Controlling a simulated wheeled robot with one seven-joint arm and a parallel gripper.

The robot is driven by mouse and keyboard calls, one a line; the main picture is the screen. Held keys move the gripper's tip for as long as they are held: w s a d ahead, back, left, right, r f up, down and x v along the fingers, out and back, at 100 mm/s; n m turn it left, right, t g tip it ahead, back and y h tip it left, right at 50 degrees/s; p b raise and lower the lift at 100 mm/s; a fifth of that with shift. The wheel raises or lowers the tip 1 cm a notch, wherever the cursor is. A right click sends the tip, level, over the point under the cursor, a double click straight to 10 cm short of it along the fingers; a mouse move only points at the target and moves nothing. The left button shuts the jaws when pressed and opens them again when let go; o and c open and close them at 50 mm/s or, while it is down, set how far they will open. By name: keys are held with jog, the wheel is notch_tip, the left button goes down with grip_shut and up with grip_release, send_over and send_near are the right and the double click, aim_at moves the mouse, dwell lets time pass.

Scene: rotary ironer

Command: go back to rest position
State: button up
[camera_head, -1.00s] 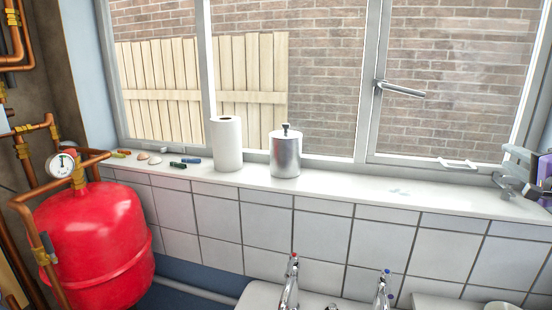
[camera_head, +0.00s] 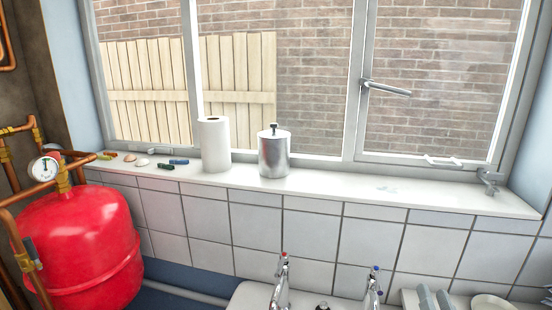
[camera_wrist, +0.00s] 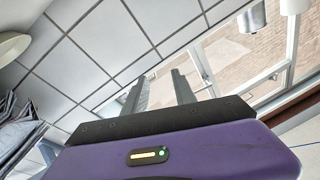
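My gripper (camera_wrist: 160,90) shows in the wrist view, its two dark fingers apart with nothing between them. The fingers point toward white wall tiles and the window sill area. My gripper is out of the head view. No object is held.
A white paper roll (camera_head: 214,145) and a metal canister (camera_head: 273,153) stand on the window sill (camera_head: 340,187). A window handle (camera_head: 386,88) projects from the frame. A red tank (camera_head: 78,245) with copper pipes stands at left. Two taps (camera_head: 281,283) (camera_head: 372,290) rise below the sill.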

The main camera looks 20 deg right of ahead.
jog(key=s+a+f+n+g+y, duration=0.1)
jog(key=s+a+f+n+y, duration=0.1)
jog(key=s+a, duration=0.6)
jog(key=s+a+f+n+y, duration=0.3)
jog(key=s+a+n+y, duration=0.1)
jog(key=s+a, duration=0.4)
jog(key=s+a+f+n+g+y, duration=0.1)
jog(key=s+a+f+n+y, duration=0.1)
jog(key=s+a, duration=0.5)
jog(key=shift+s+a+f+n+g+y, duration=0.3)
jog(key=shift+s+a+f+n+y, duration=0.1)
jog(key=shift+s+n+y, duration=0.45)
jog(key=shift+o, duration=0.3)
